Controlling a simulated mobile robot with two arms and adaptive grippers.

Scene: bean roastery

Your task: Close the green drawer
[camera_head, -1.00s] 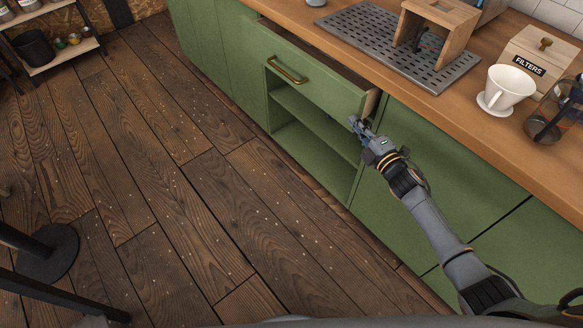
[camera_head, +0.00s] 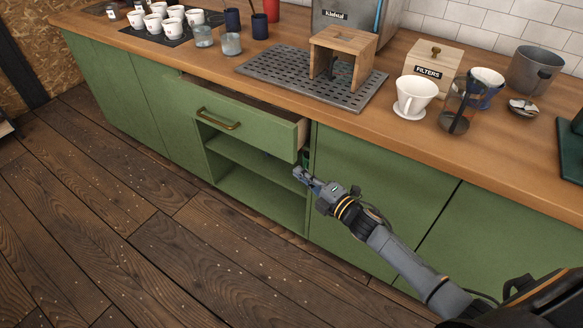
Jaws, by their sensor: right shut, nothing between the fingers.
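The green drawer (camera_head: 262,133) is part of the green cabinet under the wooden counter. It stands partly open, its front sticking out from the cabinet and its right side wall showing. A brass handle (camera_head: 218,119) is on the front, toward the left. My right gripper (camera_head: 299,174) is shut and empty. In the picture it lies just below the drawer's right end, in front of the right edge of the open shelf. It does not hold the handle; I cannot tell whether it touches the cabinet. My left gripper is out of view.
Open green shelves (camera_head: 255,165) lie below the drawer. The counter (camera_head: 330,110) carries a drip tray (camera_head: 262,68), a wooden stand (camera_head: 362,52), a white dripper (camera_head: 414,97), a filters box (camera_head: 437,60) and several cups. The wooden floor (camera_head: 130,225) in front is clear.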

